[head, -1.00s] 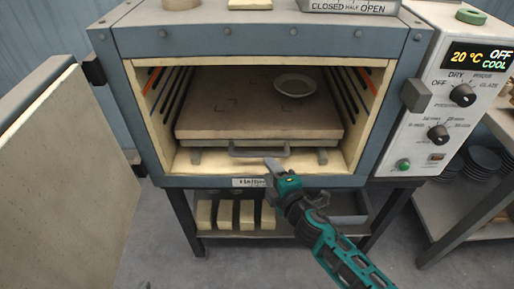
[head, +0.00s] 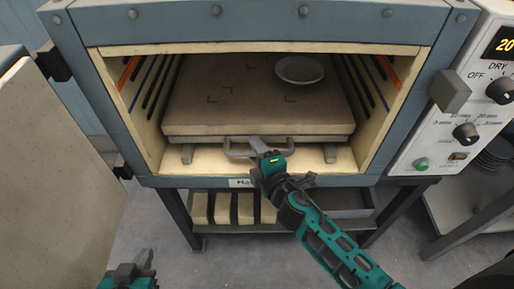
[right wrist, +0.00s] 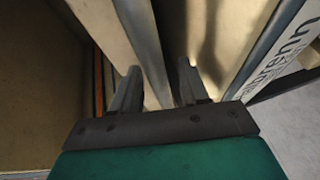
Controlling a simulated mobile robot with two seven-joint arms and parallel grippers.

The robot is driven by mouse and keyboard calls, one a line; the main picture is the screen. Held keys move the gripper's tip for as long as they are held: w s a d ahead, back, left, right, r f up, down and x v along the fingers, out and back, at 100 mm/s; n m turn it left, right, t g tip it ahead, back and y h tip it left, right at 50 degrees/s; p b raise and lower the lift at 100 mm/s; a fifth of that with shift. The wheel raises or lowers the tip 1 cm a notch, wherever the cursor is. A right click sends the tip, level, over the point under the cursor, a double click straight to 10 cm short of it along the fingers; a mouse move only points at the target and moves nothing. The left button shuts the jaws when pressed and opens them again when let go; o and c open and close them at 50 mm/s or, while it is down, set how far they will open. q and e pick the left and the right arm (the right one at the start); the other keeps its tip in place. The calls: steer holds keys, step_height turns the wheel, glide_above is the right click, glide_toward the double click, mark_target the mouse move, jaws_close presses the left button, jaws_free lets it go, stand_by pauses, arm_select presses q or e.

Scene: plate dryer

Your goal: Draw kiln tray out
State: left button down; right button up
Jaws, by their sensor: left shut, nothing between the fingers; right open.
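The kiln tray (head: 245,131), a flat beige-grey slab, lies inside the open kiln chamber. A grey bar handle (head: 237,150) projects from its front edge. A small white plate (head: 300,70) rests on the tray near its back right. Contact is unclear. My left gripper (head: 138,268) is shut and empty at the bottom left, away from the tray.
The kiln door (head: 55,165) stands open on the left. The kiln side walls (head: 390,115) flank the tray closely. The control panel (head: 455,110) is on the right. A lower shelf (head: 290,227) holds several cream blocks. Open floor lies in front.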

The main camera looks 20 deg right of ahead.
steer(key=shift+c, duration=0.4)
jaws_close()
